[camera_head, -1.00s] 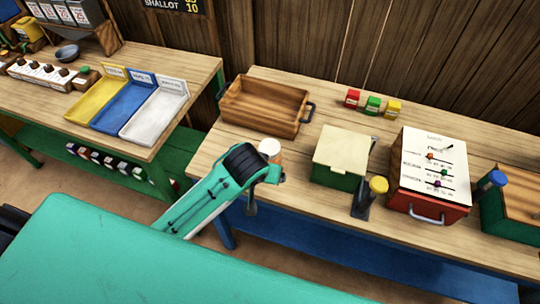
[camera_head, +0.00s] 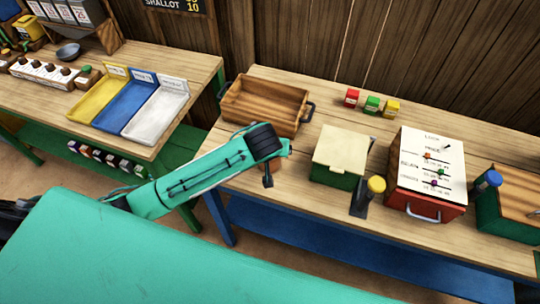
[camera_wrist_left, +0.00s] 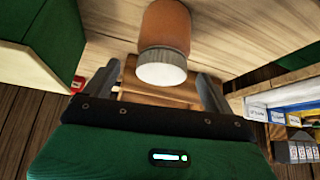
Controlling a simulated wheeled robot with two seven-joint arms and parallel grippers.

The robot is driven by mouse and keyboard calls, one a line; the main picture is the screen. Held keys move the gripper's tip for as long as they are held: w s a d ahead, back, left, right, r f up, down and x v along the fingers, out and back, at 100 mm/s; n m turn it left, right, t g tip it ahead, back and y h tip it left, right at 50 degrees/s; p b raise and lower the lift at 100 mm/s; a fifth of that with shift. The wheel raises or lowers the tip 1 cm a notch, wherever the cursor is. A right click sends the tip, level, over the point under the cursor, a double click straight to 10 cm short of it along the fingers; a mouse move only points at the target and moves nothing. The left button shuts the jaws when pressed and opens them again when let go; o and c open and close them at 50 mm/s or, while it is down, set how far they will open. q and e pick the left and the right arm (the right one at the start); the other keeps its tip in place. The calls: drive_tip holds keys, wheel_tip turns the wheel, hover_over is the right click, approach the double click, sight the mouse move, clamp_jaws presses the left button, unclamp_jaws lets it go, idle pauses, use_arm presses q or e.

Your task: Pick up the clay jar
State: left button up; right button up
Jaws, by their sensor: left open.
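The clay jar (camera_wrist_left: 165,28), orange-brown with a white lid, shows in the left wrist view at the top middle. In the head view it is almost wholly hidden behind my left wrist, on the front part of the right-hand table. My left gripper (camera_wrist_left: 157,85) is open, with one finger on each side of the jar's lid in that view; no contact shows. In the head view the left gripper (camera_head: 267,178) hangs at the table's front edge, its fingers mostly hidden. My right gripper is out of view.
A wooden tray (camera_head: 233,114) stands behind the jar. A green box with a cream lid (camera_head: 341,145) is to the right, then a black stand with a yellow knob (camera_head: 376,184) and a red box (camera_head: 413,205). Small coloured blocks (camera_head: 372,103) stand at the back.

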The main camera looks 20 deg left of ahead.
use_arm(q)
drive_tip(key=shift+w+a+f, duration=0.1)
drive_tip(key=shift+w+f, duration=0.15)
drive_tip(key=shift+f, duration=0.1)
drive_tip(key=p+x, duration=0.2)
drive_tip(key=x, duration=0.2)
drive_tip(key=shift+a, duration=0.15)
drive_tip(key=shift+w+f, duration=0.1)
drive_tip(key=shift+f, duration=0.15)
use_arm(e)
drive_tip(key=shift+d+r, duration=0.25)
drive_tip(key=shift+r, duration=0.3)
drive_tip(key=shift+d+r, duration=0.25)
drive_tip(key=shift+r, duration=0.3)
use_arm(q)
drive_tip(key=c, duration=1.1)
drive_tip(key=shift+c, duration=0.5)
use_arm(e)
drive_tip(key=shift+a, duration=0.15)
use_arm(q)
drive_tip(key=shift+r, duration=0.15)
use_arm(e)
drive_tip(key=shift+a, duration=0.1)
